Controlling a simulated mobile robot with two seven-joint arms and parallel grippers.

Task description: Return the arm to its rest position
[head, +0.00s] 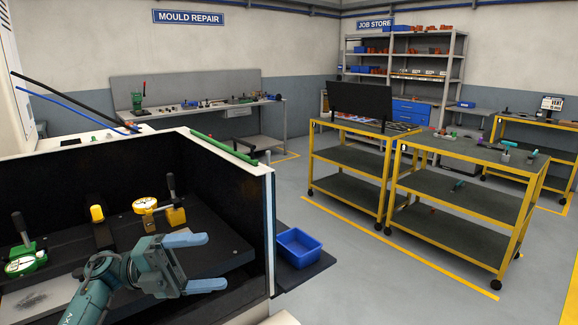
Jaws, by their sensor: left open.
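My left gripper (197,263) is at the lower left, with its arm coming in from the bottom left. Its two pale blue fingers are spread apart and nothing is between them. It is over the dark bed inside a black-walled machine enclosure (215,205). A yellow fixture with a round dial (145,205) and a dark-handled clamp (174,207) are just behind it. A green fixture with a dial (25,262) is to its left. My right gripper does not show.
A blue bin (298,247) sits on a dark ledge right of the enclosure wall. Yellow-framed carts (463,198) stand at the right on grey floor. A workbench (200,110) and shelving (452,75) line the back walls.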

